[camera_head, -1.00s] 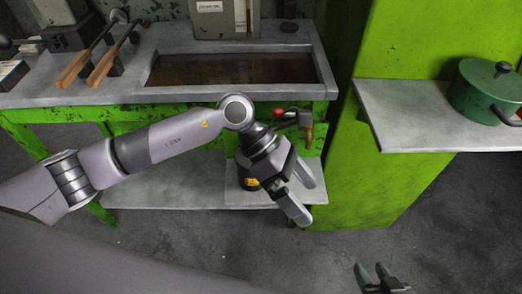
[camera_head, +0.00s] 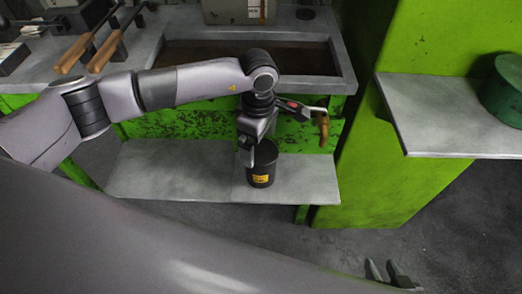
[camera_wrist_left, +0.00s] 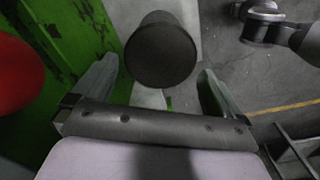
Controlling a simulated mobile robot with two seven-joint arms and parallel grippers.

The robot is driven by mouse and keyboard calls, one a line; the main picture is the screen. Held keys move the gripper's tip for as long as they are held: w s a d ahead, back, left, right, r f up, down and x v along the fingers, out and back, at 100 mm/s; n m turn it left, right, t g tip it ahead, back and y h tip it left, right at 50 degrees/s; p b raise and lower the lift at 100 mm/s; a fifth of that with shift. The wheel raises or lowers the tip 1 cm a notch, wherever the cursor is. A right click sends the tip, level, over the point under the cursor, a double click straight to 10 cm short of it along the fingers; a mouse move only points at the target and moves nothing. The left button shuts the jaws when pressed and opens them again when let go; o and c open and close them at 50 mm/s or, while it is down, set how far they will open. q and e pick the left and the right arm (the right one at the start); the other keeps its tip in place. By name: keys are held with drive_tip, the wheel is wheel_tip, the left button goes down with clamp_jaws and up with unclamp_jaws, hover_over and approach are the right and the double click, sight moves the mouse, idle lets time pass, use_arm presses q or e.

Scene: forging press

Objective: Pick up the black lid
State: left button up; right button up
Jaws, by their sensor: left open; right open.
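A black canister (camera_head: 262,172) with a yellow label stands upright on the grey lower shelf. Its round black lid (camera_wrist_left: 160,50) faces the left wrist camera. In the head view the lid is partly hidden by my left gripper (camera_head: 257,154), which points down at the top of the canister. In the wrist view the fingers of my left gripper (camera_wrist_left: 158,75) are spread on either side of the lid, with visible gaps, and it is not held. My right gripper (camera_head: 388,270) is open and empty at the bottom edge, low over the floor.
The workbench (camera_head: 345,65) with a recessed basin stands above the lower shelf (camera_head: 165,175). A tap with a red part (camera_head: 293,103) juts out beside my left wrist. A green pillar (camera_head: 385,170) and a side shelf (camera_head: 450,115) with a green pot (camera_head: 507,90) stand right.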

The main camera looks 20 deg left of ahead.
use_arm(q)
drive_tip(key=shift+f, duration=0.95)
drive_tip(key=c, duration=0.8)
drive_tip(key=shift+r, duration=0.2)
